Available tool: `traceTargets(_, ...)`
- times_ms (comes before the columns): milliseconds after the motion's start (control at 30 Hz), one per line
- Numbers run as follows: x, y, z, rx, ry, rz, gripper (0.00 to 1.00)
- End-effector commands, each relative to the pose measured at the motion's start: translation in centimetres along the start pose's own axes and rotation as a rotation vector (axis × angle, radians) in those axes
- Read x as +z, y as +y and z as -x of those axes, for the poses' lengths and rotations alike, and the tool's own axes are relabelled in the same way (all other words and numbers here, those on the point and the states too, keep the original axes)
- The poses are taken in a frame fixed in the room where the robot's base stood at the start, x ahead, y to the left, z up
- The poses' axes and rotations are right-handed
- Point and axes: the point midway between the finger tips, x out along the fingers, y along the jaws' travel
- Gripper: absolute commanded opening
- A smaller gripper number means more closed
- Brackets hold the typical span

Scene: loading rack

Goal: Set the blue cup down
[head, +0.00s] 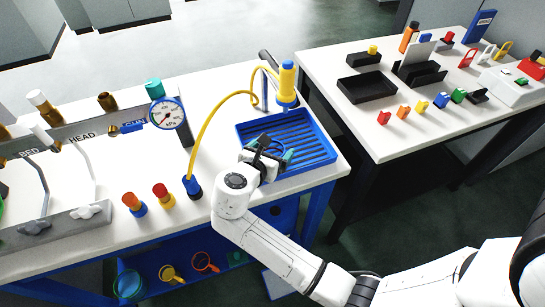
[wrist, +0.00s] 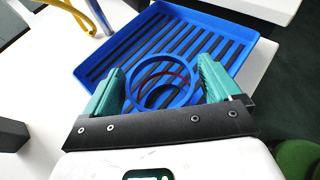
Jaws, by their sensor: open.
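The blue cup (wrist: 129,88) shows in the wrist view as a round blue rim between my teal fingers, over the slats of the blue tray (wrist: 88,68). My gripper (wrist: 160,76) is open around it, one finger at each side. Whether the cup touches a finger, or rests on the slats, I cannot tell. In the head view my gripper (head: 270,151) is at the near left part of the slatted blue tray (head: 327,158). The cup is hidden there behind my gripper.
A yellow and blue handpiece (head: 287,82) stands behind the tray, with a yellow hose (head: 205,125) looping left. A gauge (head: 167,114) and several coloured fittings stand left. A second white table (head: 400,142) with small blocks and black trays is at right.

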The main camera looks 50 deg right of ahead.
Motion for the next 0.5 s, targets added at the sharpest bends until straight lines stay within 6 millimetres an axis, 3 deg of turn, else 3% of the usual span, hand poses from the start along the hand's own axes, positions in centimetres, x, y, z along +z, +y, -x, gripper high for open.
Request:
traceTargets(200,0.0,0.0,-2.0,0.000,0.000,0.001,0.91)
traceTargets(433,0.0,0.0,-2.1,0.001,0.000,0.000,0.91)
traceTargets(500,0.0,0.0,-2.1,0.001,0.000,0.000,0.84)
